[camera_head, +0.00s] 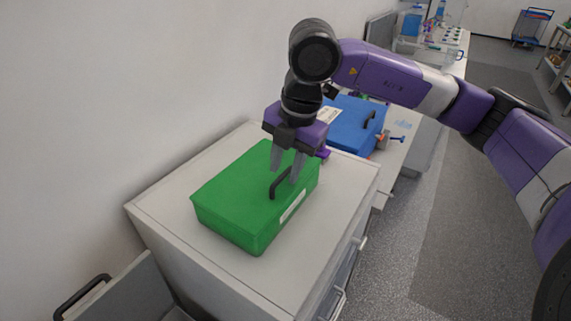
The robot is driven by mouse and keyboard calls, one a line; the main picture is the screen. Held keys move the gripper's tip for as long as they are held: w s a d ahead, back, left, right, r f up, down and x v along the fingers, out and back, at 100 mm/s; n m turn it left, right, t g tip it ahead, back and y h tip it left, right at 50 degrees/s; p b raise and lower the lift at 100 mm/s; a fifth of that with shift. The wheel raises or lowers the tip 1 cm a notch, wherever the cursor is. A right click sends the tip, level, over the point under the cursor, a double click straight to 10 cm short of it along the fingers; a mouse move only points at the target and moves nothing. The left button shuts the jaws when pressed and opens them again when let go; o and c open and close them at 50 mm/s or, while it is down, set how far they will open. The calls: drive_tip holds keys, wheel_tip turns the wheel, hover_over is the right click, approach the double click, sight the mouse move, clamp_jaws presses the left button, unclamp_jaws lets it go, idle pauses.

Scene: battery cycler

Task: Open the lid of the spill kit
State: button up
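A green lidded box (236,192) sits on a white cabinet top, its lid down. It has a black bar handle (274,189) on the lid near the side with a white label (293,207). The label is too small to read, so I cannot confirm that this is the spill kit. My gripper (284,177) points down at the handle, with its two grey fingers apart. The fingertips are close to the handle's far end and overlap it in the view. I cannot tell whether they touch it. Nothing shows held between them.
A blue case (352,122) with a black handle lies behind the green box, partly hidden by my gripper. The white cabinet (165,211) has bare top around the green box. A wall runs along the left. Open floor (455,200) lies to the right.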

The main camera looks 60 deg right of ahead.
clamp_jaws()
idle(1.4)
